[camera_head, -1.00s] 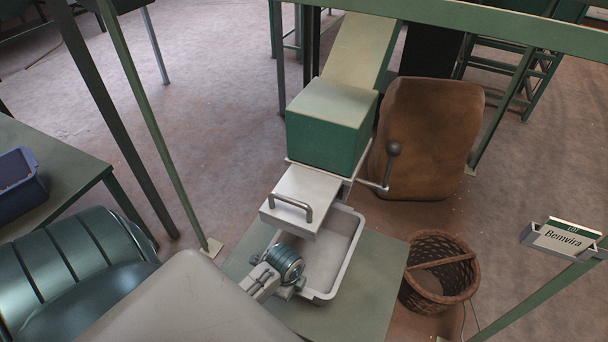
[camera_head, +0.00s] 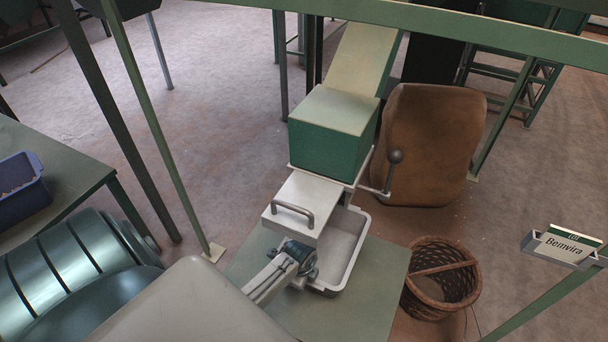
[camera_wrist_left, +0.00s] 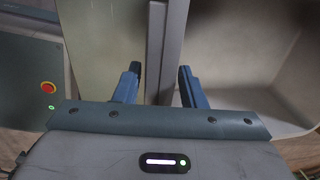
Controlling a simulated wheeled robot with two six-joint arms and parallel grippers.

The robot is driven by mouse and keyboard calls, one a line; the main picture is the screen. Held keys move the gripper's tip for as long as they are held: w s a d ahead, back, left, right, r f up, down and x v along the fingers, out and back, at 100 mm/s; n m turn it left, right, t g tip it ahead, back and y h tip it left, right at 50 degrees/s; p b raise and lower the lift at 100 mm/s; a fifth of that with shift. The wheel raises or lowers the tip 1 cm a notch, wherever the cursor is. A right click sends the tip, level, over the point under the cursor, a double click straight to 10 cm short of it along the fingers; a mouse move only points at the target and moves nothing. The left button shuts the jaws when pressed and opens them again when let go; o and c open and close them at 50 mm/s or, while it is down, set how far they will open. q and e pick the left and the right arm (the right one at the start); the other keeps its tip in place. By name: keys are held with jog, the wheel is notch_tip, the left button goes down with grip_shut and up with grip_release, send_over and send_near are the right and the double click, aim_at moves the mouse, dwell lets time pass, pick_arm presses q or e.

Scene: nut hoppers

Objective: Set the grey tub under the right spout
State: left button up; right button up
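The grey tub (camera_head: 341,243), a pale open tray, sits on a green stand (camera_head: 365,290) below a white spout box with a handle (camera_head: 301,206). The box overhangs the tub's back left part. My left gripper (camera_head: 306,262) is at the tub's left side and hides part of that wall. In the left wrist view the two blue fingers (camera_wrist_left: 160,86) are apart, with the tub's wall (camera_wrist_left: 168,50) running between them and a gap visible. The tub's inside (camera_wrist_left: 235,60) lies to the right. My right gripper is not in view.
A green hopper block (camera_head: 334,130) with a ball-ended lever (camera_head: 394,157) stands behind the spout. A brown sack (camera_head: 432,145) and a wicker basket (camera_head: 441,279) are to the right. A blue crate (camera_head: 20,190) sits on a left table. A sign (camera_head: 564,245) stands at right.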

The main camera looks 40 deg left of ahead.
pick_arm(q)
jog(key=shift+o, duration=0.7)
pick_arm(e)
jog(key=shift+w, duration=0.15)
pick_arm(q)
jog(key=shift+r, duration=0.1)
jog(key=shift+r, duration=0.3)
jog(key=r, duration=0.6)
jog(key=shift+s+d, duration=0.1)
jog(key=shift+s, duration=0.3)
jog(key=shift+s+r, duration=0.1)
jog(key=shift+r, duration=0.25)
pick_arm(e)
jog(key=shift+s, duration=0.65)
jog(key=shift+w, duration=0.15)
